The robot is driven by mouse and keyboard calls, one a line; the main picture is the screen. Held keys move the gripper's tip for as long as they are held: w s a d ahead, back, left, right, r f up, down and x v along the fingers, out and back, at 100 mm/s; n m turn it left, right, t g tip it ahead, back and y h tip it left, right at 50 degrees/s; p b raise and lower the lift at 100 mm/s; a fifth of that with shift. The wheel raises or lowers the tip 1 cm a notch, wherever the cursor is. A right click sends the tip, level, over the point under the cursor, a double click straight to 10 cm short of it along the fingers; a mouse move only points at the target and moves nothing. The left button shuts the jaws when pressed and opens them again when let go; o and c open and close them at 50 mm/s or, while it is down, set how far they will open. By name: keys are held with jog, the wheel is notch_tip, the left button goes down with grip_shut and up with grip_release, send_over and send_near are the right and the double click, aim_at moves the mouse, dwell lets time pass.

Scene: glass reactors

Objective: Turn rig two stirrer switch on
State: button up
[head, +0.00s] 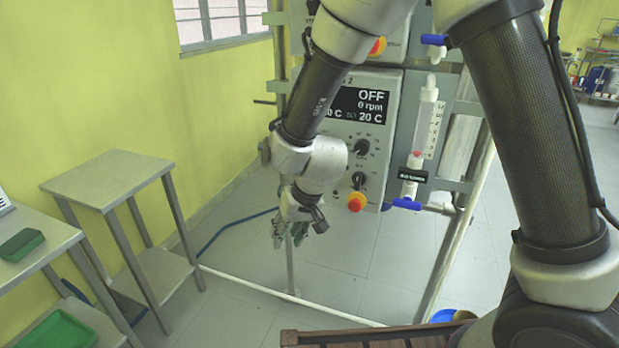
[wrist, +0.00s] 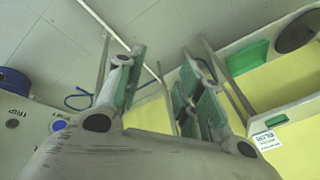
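The rig's grey control box (head: 389,100) hangs on the frame in the head view, with part of its label hidden behind my arm. Its display (head: 361,105) reads OFF, 0 rpm and 20 C. I cannot tell which control is the stirrer switch. My gripper (head: 299,240) hangs low, left of the button and apart from the box. In the wrist view my gripper (wrist: 165,88) has its green-padded fingers spread, with nothing between them.
A glass flow tube (head: 428,120) with blue valves stands right of the box. A grey side table (head: 108,180) stands at the left, near a bench with a green box (head: 21,244). A wooden rack (head: 365,335) is at the front.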

jog(key=w+a+f+m+t+h, duration=0.2)
jog(key=w+a+f+m+t, duration=0.1)
jog(key=w+a+f+t, duration=0.55)
jog(key=w+d+r+m+t+h, duration=0.3)
jog(key=d+r+m+t+h, duration=0.25)
jog(key=d+r+h, duration=0.55)
jog(key=w+d+r+y, duration=0.1)
jog(key=w+d+y, duration=0.1)
jog(key=w, duration=0.5)
jog(key=shift+w+d+r+t, duration=0.2)
jog(key=shift+d+r+t, duration=0.1)
jog(key=shift+d, duration=0.45)
grip_shut()
